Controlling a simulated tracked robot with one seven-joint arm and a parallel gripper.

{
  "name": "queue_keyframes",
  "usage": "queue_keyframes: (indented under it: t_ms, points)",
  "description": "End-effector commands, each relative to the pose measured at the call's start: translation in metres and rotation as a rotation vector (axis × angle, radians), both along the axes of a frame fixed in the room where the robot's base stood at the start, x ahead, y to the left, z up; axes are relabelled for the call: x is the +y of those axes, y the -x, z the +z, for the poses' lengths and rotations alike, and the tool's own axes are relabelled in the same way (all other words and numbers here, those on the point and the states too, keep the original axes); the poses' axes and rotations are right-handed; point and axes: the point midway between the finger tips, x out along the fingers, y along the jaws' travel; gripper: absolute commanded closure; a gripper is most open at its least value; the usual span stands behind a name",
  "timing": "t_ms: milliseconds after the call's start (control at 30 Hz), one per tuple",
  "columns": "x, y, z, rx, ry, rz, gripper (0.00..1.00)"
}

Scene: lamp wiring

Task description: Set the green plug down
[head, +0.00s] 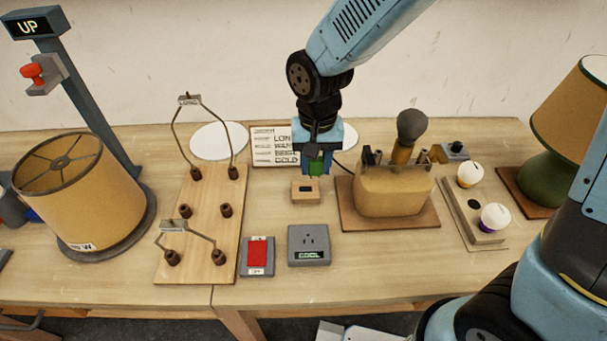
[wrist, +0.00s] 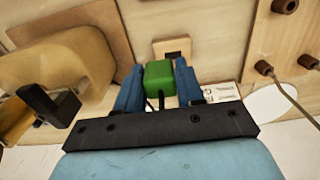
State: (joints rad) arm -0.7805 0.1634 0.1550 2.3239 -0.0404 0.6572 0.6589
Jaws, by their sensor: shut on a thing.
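The green plug (wrist: 159,78) is between the two blue fingers of my gripper (wrist: 159,85) in the wrist view. My gripper is shut on it. In the head view my gripper (head: 315,165) points down, and part of the green plug (head: 316,166) shows between the fingers. A dark cord runs from the plug toward the tan lamp base at right. A small wooden block with a dark slot (head: 305,190) lies on the table just below and in front of the plug. It also shows beyond the plug in the wrist view (wrist: 172,48). I cannot tell whether plug and block touch.
A grey socket box reading COOL (head: 309,246) and a red switch (head: 257,256) are in front. A peg board with wire frames (head: 201,262) stands left. The tan lamp base (head: 392,192) stands close on the right. A printed card (head: 272,147) lies behind.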

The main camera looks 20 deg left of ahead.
Motion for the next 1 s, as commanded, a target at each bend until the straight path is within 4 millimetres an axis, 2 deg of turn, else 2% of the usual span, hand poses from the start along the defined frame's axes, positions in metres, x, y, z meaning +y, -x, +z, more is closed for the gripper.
queue_keyframes:
  t_ms: [200, 400, 633, 833, 1000]
  points:
    - [0.016, -0.015, -0.027, 0.002, 0.002, 0.000, 0.99]
    - [0.024, -0.023, -0.041, 0.001, 0.001, 0.000, 0.99]
    - [0.029, -0.028, -0.049, 0.001, 0.001, -0.001, 0.99]
    - [0.028, -0.027, -0.075, 0.002, 0.003, -0.001, 0.99]
    - [0.029, -0.028, -0.079, -0.001, 0.000, -0.001, 0.99]
